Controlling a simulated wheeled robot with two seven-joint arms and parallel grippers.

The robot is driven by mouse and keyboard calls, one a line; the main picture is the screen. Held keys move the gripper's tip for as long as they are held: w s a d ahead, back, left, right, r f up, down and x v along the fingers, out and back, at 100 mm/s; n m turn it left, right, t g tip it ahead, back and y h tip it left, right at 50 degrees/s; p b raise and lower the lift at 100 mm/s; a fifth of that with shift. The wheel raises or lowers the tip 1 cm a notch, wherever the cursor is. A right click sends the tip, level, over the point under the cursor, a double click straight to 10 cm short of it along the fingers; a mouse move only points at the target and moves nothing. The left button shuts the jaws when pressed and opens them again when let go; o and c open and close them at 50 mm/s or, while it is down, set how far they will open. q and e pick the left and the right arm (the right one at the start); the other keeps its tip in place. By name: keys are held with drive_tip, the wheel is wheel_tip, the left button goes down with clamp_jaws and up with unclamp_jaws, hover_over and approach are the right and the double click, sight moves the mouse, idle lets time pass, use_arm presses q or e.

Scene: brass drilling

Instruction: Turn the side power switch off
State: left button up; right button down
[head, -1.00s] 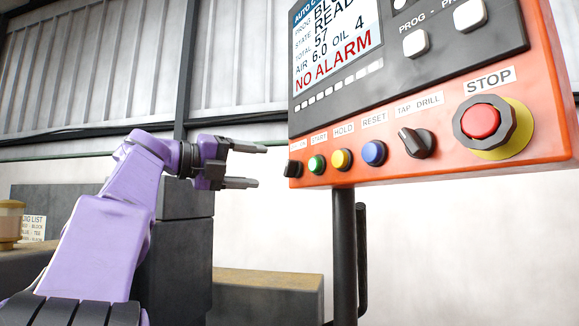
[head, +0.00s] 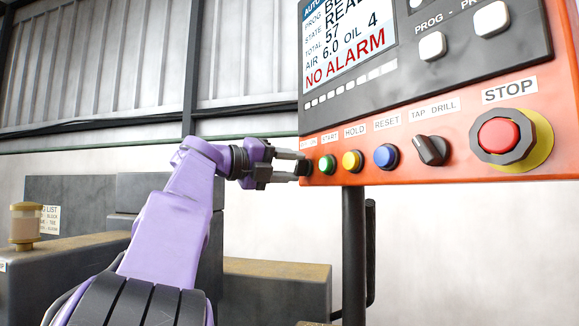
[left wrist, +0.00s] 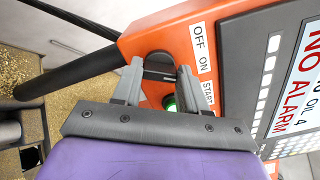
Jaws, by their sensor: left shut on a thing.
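The side power switch is a black knob (head: 303,168) at the left end of the orange control panel (head: 462,172). In the left wrist view the dark switch (left wrist: 158,72) sits beside a label (left wrist: 203,48) reading OFF and ON. My left gripper (head: 297,161) is shut on the switch, with one finger on each side of it. The fingers (left wrist: 160,78) hide part of it, and I cannot tell which way it is turned. My right gripper is in neither view.
Green (head: 327,164), yellow (head: 352,161) and blue (head: 386,156) buttons, a black selector (head: 431,150) and the red STOP button (head: 498,135) line the panel to the right. A dark post (head: 353,250) stands below. A grey block (head: 275,290) stands lower left.

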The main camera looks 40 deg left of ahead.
use_arm(q)
drive_tip(key=shift+r, duration=0.1)
drive_tip(key=n+p, duration=0.6)
drive_tip(key=n, duration=0.5)
drive_tip(key=shift+n, duration=0.4)
idle(0.6)
drive_tip(key=o, duration=0.9)
drive_tip(key=shift+o, duration=0.8)
drive_tip(key=shift+w, duration=0.1)
drive_tip(key=shift+w+f, duration=0.1)
drive_tip(key=shift+f, duration=0.15)
